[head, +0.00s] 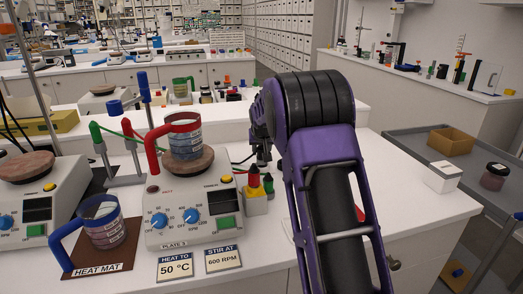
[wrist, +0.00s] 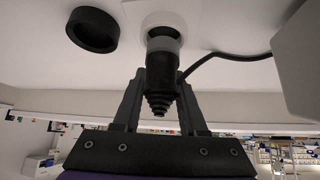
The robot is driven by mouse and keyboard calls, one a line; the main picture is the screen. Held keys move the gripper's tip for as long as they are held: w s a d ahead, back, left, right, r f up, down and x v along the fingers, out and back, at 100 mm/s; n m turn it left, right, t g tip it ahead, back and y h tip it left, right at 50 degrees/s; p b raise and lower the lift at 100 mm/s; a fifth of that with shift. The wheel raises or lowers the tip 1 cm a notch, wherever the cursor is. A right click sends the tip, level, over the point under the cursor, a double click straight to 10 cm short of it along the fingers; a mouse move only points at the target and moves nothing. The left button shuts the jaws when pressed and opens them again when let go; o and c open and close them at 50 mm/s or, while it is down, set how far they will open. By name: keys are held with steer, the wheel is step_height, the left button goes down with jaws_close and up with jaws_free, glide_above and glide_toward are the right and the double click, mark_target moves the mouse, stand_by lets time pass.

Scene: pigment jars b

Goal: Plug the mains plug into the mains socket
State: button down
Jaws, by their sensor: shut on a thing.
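In the wrist view my gripper (wrist: 158,80) has its two dark fingers on either side of a black mains plug (wrist: 158,92) with a ribbed, tapering tail, and is shut on it. The plug's grey-collared front end points toward a round white fitting (wrist: 178,20), which looks like the mains socket, at the top of the picture. The plug's front overlaps this fitting, and I cannot tell whether it touches or has entered it.
A black ring (wrist: 92,30) lies beside the fitting, and a dark cable (wrist: 225,56) runs to a grey block (wrist: 302,60).

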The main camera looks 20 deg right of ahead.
steer(key=shift+f+b, duration=0.55)
steer(key=shift+f, duration=0.5)
steer(key=shift+c, duration=1.9)
jaws_free()
steer(key=p+v, duration=0.1)
steer(key=v, duration=1.6)
steer(key=shift+s+p, duration=0.25)
steer(key=shift+p, duration=0.05)
steer(key=shift+a+r, duration=0.1)
